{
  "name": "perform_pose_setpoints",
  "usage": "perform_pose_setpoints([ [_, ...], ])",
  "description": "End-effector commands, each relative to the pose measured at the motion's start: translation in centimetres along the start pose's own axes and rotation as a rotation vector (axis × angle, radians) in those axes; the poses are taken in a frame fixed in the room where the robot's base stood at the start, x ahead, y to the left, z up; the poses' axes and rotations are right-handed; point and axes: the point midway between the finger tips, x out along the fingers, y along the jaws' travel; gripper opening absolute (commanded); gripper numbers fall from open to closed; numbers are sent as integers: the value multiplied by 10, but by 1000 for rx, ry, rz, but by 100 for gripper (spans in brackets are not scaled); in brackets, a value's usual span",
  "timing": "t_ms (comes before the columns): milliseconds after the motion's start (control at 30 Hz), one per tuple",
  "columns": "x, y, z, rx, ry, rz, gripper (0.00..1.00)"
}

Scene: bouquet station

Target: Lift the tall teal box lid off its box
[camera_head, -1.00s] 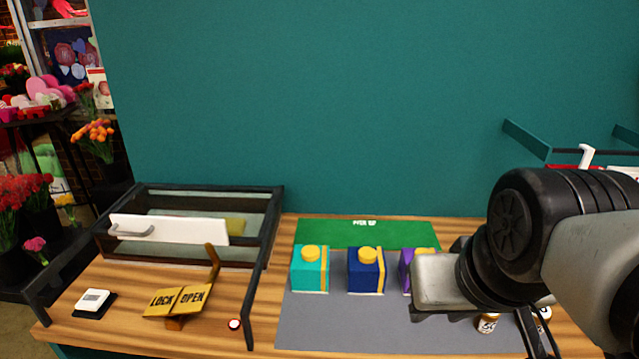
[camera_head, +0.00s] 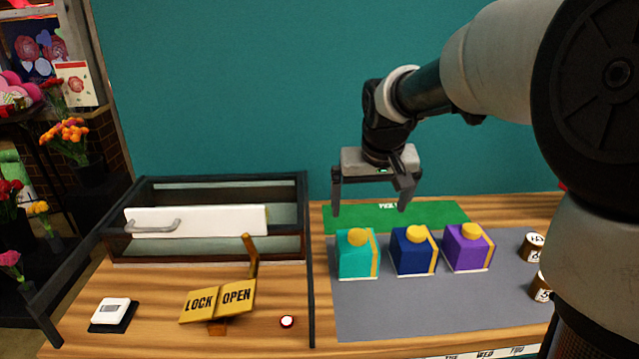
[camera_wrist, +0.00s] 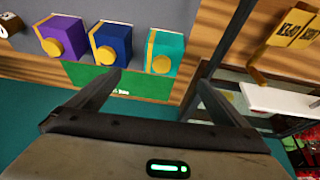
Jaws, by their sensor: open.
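The tall teal box lid (camera_head: 354,258) has a yellow knob on top and a yellow stripe down its side. It sits at the left of a row of three lids, on the grey mat. It also shows in the wrist view (camera_wrist: 170,50). My gripper (camera_head: 372,210) is open and empty, fingers pointing down, above the green strip behind the row. In the wrist view my gripper (camera_wrist: 160,82) has its fingers spread, with the teal lid beyond and between them. The box under the lid is hidden apart from a pale bottom edge.
A navy lid (camera_head: 412,252) and a purple lid (camera_head: 466,248) stand just right of the teal one. A glass-sided case (camera_head: 215,185) with a white handled front stands left. A LOCK/OPEN sign (camera_head: 218,300) is in front of it. Small jars (camera_head: 534,246) stand at the right.

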Motion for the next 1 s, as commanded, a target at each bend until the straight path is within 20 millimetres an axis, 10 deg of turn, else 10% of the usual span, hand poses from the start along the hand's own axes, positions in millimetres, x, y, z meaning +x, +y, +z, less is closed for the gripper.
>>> perform_pose_setpoints([
  [600, 114, -5, -2, 18, -14, -28, 98],
  [1000, 153, -4, -5, 19, -13, -27, 98],
])
